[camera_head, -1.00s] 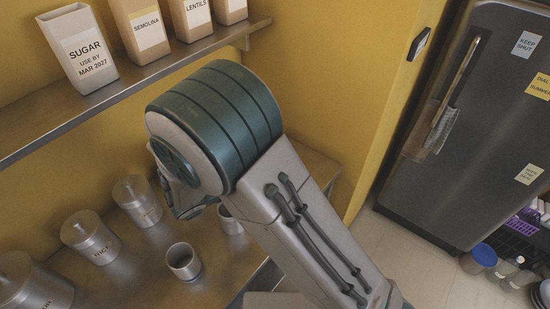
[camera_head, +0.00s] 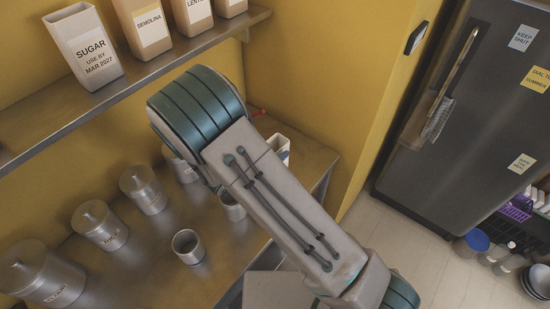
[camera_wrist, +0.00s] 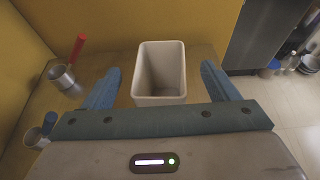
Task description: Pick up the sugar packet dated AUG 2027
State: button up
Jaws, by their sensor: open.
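A sugar packet (camera_head: 84,48) marked USE BY MAR 2027 stands on the upper shelf in the head view. A white open-topped packet (camera_head: 279,147) stands on the steel counter, partly hidden behind my arm; its print cannot be read. In the wrist view a white, empty-looking open-topped packet (camera_wrist: 160,98), apparently the same one, stands upright ahead of my gripper (camera_wrist: 160,67). My gripper is open, with one blue finger on each side of the packet and visible gaps. No AUG 2027 date is readable. My gripper's fingers are hidden in the head view.
Semolina (camera_head: 146,25) and lentils packets stand on the shelf (camera_head: 60,124). Lidded steel canisters (camera_head: 101,226) and a steel cup (camera_head: 188,247) stand on the counter (camera_head: 170,285). A red-handled steel pan (camera_wrist: 62,76) is left of the packet. A dark fridge (camera_head: 475,110) stands at right.

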aim_at(283, 141)
jog(key=shift+p+x, duration=0.35)
jog(key=shift+x, duration=1.15)
jog(key=c, duration=1.5)
jog(key=shift+c, duration=0.3)
